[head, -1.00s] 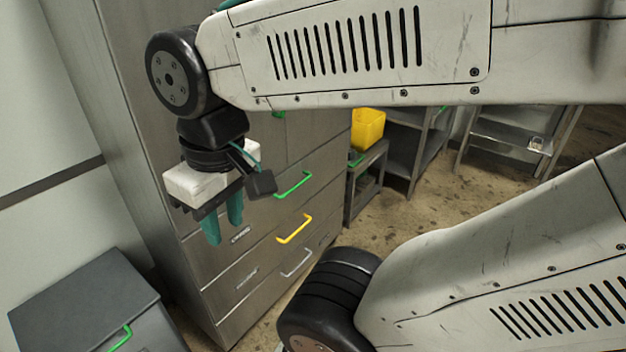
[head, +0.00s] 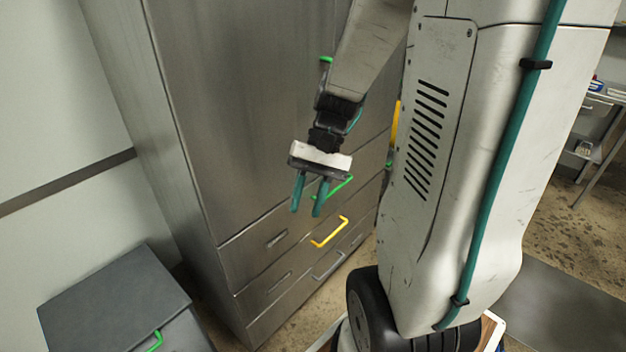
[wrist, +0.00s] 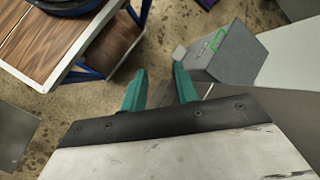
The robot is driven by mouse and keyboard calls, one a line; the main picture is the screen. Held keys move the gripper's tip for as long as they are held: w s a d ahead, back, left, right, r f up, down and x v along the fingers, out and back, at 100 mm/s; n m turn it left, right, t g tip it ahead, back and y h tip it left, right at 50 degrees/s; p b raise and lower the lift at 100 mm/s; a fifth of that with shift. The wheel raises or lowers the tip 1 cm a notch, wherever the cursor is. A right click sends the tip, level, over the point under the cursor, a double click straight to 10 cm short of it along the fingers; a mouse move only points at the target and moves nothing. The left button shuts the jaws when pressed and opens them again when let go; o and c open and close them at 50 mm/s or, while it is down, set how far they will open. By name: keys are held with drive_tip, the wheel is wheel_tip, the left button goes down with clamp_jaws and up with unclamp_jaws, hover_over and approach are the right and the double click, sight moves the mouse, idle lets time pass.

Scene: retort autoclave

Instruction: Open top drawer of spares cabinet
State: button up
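The spares cabinet appears to be the tall steel cabinet (head: 250,130) in the head view. Its lower part has three drawers, all closed. The top drawer (head: 252,236) has a green handle (head: 340,186), partly hidden behind my gripper. My gripper (head: 306,212) points downward in front of the cabinet, its two teal fingers apart and empty. Its right finger overlaps the green handle's left end in the picture; I cannot tell the gap in depth.
Below are a yellow handle (head: 330,232) and a grey handle (head: 328,266). A low grey box (head: 115,295) with a green handle stands left of the cabinet; it also shows in the wrist view (wrist: 225,55). A steel table (head: 600,105) stands far right.

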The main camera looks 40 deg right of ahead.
drive_tip(key=w+d+f+m+t+y, duration=0.4)
drive_tip(key=w+d+f, duration=0.1)
drive_tip(key=d+f, duration=0.15)
drive_tip(key=m+t+h, duration=0.6)
drive_tip(key=t+h, duration=0.4)
drive_tip(key=t, duration=0.4)
approach(337, 188)
drive_tip(key=w+f, duration=0.1)
drive_tip(key=w, duration=0.5)
drive_tip(key=w+f, duration=0.1)
drive_tip(key=w, duration=0.3)
drive_tip(key=shift+a+f, duration=0.2)
drive_tip(key=shift+y, duration=0.4)
clamp_jaws()
